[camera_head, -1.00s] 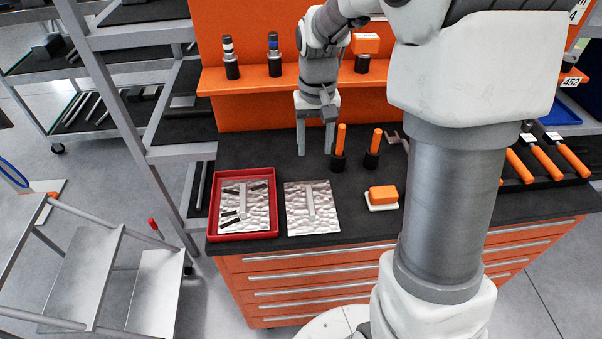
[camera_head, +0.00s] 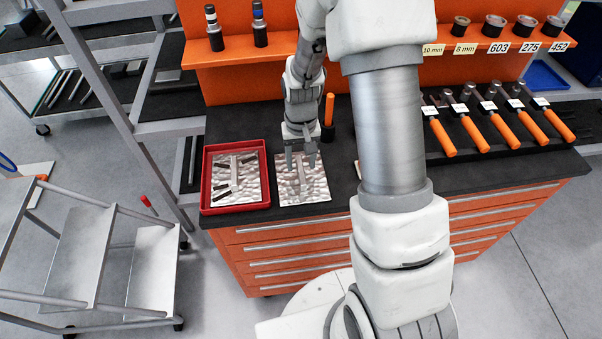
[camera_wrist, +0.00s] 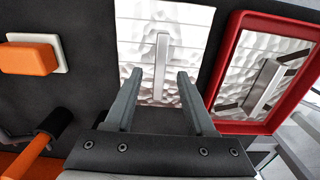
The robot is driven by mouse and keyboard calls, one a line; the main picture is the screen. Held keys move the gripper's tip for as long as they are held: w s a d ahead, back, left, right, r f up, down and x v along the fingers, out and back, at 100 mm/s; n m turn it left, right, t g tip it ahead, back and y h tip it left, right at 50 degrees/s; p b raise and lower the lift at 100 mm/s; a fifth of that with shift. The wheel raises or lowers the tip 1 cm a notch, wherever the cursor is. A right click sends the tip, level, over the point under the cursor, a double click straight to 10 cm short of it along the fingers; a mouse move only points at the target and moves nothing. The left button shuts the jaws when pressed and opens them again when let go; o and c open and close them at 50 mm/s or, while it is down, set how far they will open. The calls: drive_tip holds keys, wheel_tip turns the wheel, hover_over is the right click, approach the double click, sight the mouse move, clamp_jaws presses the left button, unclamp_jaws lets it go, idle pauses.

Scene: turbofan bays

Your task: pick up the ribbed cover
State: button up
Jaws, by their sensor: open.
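A silver plate (camera_head: 316,190) with a rippled surface and a raised central bar lies flat on the dark bench top; it looks like the ribbed cover. It also shows in the wrist view (camera_wrist: 190,50), with its bar (camera_wrist: 162,60) upright in the picture. A similar plate (camera_head: 252,190) with dark strips lies in a red tray (camera_head: 207,180) to its left. My gripper (camera_head: 301,163) is open and points down over the bare plate's far part. In the wrist view its fingers (camera_wrist: 157,82) stand on either side of the bar's line. I cannot tell whether they touch the plate.
An orange-handled tool (camera_head: 329,108) stands upright behind the plate. An orange block on a white base (camera_wrist: 32,56) shows in the wrist view. Several orange-handled tools (camera_head: 440,137) lie at the right. An orange shelf (camera_head: 222,58) runs along the back.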

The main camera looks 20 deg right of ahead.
drive_tip(key=shift+f, duration=1.05)
clamp_jaws()
